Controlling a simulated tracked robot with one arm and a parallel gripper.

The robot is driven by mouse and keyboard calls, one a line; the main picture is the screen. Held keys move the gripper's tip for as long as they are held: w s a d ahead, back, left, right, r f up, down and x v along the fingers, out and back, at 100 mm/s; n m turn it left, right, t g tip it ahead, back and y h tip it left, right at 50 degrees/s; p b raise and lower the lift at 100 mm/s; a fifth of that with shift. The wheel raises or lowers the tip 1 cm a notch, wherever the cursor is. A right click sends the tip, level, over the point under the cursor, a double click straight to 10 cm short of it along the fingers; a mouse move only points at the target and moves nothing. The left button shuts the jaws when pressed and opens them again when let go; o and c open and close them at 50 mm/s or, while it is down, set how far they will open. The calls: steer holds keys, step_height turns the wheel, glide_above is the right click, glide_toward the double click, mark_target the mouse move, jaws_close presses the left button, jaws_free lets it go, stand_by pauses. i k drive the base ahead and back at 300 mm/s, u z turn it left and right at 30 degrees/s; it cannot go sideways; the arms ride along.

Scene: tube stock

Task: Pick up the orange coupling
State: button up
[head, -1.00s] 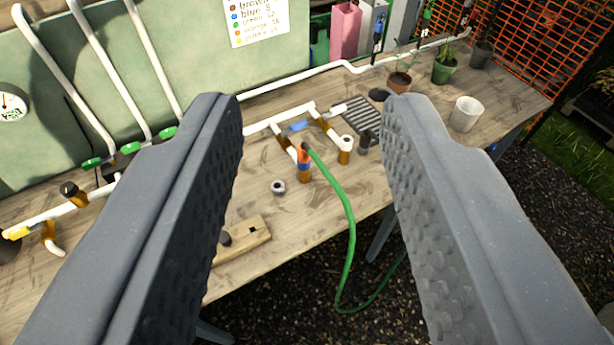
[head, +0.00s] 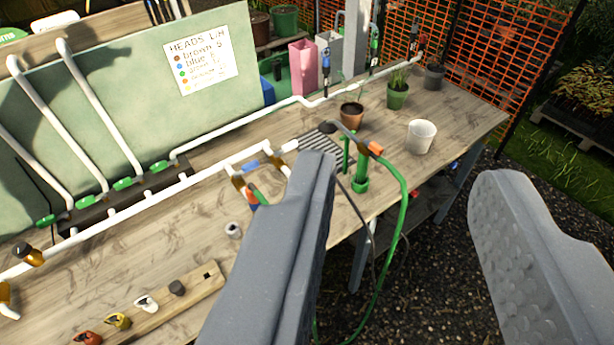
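An orange coupling (head: 375,148) shows as a short orange collar on the green hose (head: 405,200), above the right part of the bench. Another orange-red piece (head: 253,197) shows at a pipe fitting left of my near finger, partly hidden by it. I cannot tell for sure which of the two is the loose coupling. My gripper (head: 408,172) is open and empty, its two grey fingers wide apart. In the picture the orange collar lies between the fingertips, nearer the left finger. It appears beyond the fingers, not touching them.
White pipework (head: 120,210) runs along the wooden bench (head: 460,115). A green upright fitting (head: 360,175), a white cup (head: 421,136) and plant pots stand at the right. A wooden block (head: 190,300) holds several fittings at the front left. Orange mesh fencing (head: 480,40) stands behind.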

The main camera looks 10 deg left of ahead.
mark_target(249, 189)
steer(key=z, duration=0.2)
steer(key=i, duration=1.1)
steer(key=u, duration=0.6)
